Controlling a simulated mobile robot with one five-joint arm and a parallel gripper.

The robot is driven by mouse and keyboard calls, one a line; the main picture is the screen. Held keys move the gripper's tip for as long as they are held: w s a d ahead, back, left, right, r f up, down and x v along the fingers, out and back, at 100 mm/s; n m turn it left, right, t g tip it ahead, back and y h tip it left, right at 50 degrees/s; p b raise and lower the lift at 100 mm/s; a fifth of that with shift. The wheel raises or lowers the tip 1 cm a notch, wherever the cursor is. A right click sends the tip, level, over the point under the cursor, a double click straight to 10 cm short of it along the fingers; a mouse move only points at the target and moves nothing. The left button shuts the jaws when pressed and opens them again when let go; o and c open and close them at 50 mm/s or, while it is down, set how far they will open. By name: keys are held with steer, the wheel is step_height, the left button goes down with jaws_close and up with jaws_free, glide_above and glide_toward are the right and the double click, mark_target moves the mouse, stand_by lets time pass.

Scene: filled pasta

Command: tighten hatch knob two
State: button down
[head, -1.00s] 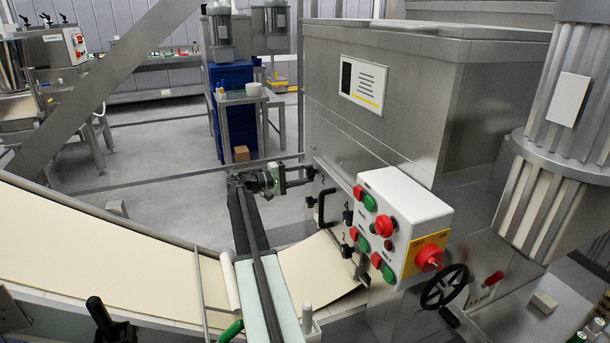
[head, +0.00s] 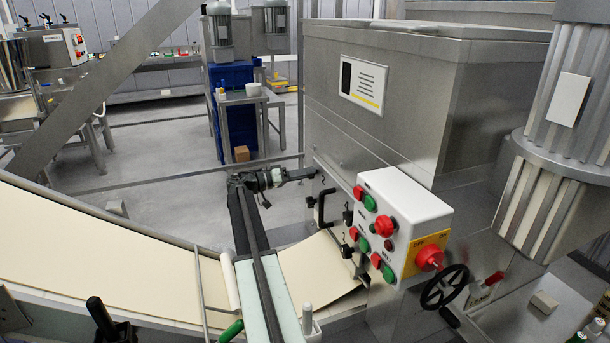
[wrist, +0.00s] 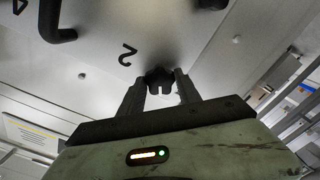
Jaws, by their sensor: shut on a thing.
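Hatch knob two is a small dark lobed knob (wrist: 160,75) on the grey metal machine face, beside a printed "2" in the wrist view. My gripper (wrist: 158,92) has one finger on each side of this knob and is shut on it. In the head view my gripper (head: 310,173) reaches right to the left edge of the machine, above the black hatch handle (head: 320,208). The held knob cannot be made out there. The handle also shows in the wrist view (wrist: 52,25), at upper left.
Other black knobs (head: 348,215) sit on the machine face below right of my gripper. A white control box (head: 400,215) with red and green buttons juts out beside them. A cream dough sheet (head: 90,255) on a conveyor lies below. Open floor shows behind my arm.

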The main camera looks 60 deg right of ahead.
steer(key=shift+m, duration=2.3)
steer(key=c, duration=0.9)
jaws_free()
steer(key=shift+o, duration=0.2)
steer(key=v, duration=0.8)
steer(key=shift+d, duration=0.1)
